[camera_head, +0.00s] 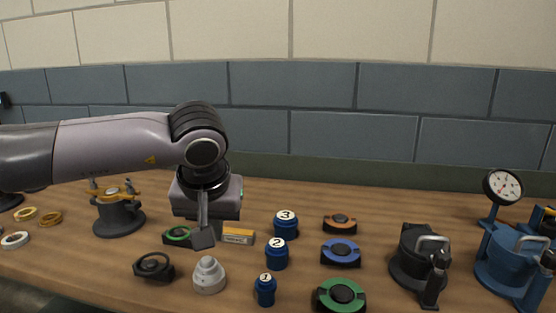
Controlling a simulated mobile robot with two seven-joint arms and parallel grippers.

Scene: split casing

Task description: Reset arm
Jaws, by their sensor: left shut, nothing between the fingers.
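My left arm comes in from the left, and its gripper (203,239) points down over the wooden table. The fingers are shut with nothing between them. The gripper is just right of a small black piece with a green ring (177,235), partly covering it, and left of a small yellow-and-white box (238,236). I cannot tell whether the fingertips touch the table or either piece. My right gripper is not in view.
A grey stepped cone (209,275) and a black ringed piece (153,266) stand in front. Blue numbered cylinders (276,254) and orange, blue and green round pieces (340,252) lie to the right. Grey (409,262) and blue (508,263) casings stand far right. A grey fixture (118,218) is left.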

